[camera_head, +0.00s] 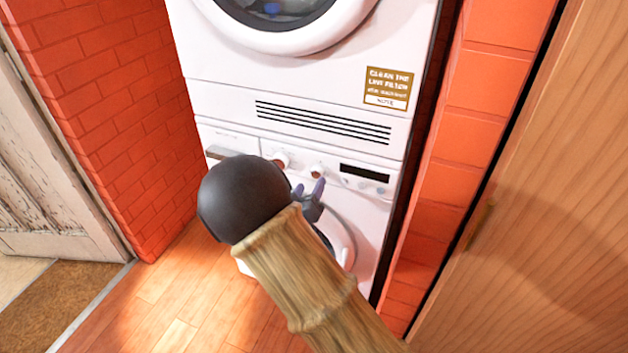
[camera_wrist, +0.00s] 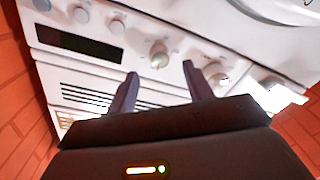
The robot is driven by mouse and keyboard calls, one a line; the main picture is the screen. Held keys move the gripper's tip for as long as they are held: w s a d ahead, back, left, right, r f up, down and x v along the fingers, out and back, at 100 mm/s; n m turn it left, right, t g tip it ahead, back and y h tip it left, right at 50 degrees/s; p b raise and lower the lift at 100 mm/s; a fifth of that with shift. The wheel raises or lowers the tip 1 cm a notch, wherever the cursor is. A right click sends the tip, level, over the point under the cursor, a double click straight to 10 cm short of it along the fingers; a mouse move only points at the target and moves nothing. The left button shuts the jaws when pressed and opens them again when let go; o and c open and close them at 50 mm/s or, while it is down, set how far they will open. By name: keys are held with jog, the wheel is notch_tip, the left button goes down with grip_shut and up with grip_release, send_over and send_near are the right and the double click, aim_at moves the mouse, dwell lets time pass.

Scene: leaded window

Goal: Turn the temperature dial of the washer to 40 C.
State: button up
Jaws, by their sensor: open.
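The washer (camera_head: 370,213) is the lower white machine, and its control panel bears two round knobs. The right knob (camera_head: 318,171), nearer the dark display, also shows in the wrist view (camera_wrist: 159,54). I cannot read labels or settings, nor tell which knob is the temperature dial. My gripper (camera_head: 308,189) is open and empty in front of the panel. In the wrist view its fingertips (camera_wrist: 160,72) point at the panel, with the right knob in line with the gap between them, seemingly just beyond the tips.
The dark display (camera_head: 364,172) and several small buttons sit right of the knobs. A drawer (camera_head: 226,140) is at the panel's left. The upper machine (camera_head: 220,62) stands above. Brick walls (camera_head: 120,95) flank both; a wooden door (camera_head: 520,220) is at right.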

aim_at(316, 175)
jog(key=x, duration=0.4)
jog(key=shift+w+d, duration=0.1)
jog(key=shift+w, duration=0.1)
jog(key=c, duration=1)
jog(key=shift+o, duration=0.2)
